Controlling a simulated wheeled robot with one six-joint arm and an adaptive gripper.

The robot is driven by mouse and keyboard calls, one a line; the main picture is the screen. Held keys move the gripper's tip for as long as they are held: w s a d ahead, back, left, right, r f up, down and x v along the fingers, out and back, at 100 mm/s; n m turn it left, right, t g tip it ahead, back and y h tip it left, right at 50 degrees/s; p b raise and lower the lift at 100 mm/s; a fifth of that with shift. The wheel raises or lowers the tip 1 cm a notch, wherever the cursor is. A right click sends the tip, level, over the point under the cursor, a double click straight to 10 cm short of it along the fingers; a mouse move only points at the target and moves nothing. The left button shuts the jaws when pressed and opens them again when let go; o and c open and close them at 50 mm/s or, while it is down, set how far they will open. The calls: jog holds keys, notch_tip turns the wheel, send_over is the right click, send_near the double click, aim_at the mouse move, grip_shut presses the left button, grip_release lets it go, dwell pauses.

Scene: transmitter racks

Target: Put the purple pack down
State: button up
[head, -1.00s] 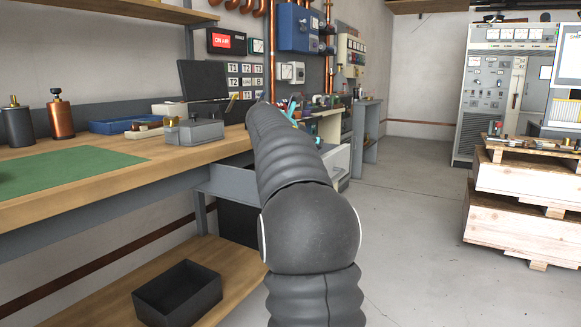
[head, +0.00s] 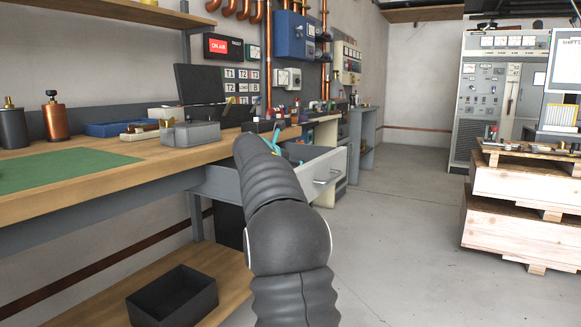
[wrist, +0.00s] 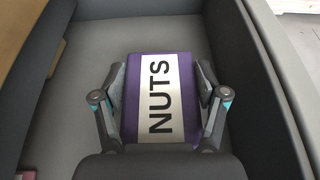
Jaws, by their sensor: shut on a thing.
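The purple pack (wrist: 160,97), with a white label reading NUTS, is between the two fingers of my gripper (wrist: 160,78) in the wrist view. The gripper is shut on its sides. Pack and gripper are inside an open grey drawer (wrist: 85,50), whose floor and walls surround them. I cannot tell whether the pack touches the drawer floor. In the head view the drawer's pale front (head: 328,178) sticks out from under the workbench. My arm hides much of the drawer there, and the pack is hidden.
The wooden workbench (head: 130,165) carries a green mat (head: 70,170), a grey box (head: 190,132) and a blue tray (head: 108,128). A black bin (head: 172,295) sits on the lower shelf. Wooden crates (head: 520,190) stand at the right. The floor between is clear.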

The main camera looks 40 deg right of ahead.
jog(key=shift+f, duration=0.4)
jog(key=shift+f, duration=0.15)
jog(key=o, duration=1.3)
jog(key=shift+c, duration=0.2)
jog(key=shift+r, duration=0.25)
jog(key=v, duration=1.2)
jog(key=shift+r+p, duration=0.3)
jog(key=shift+r, duration=0.05)
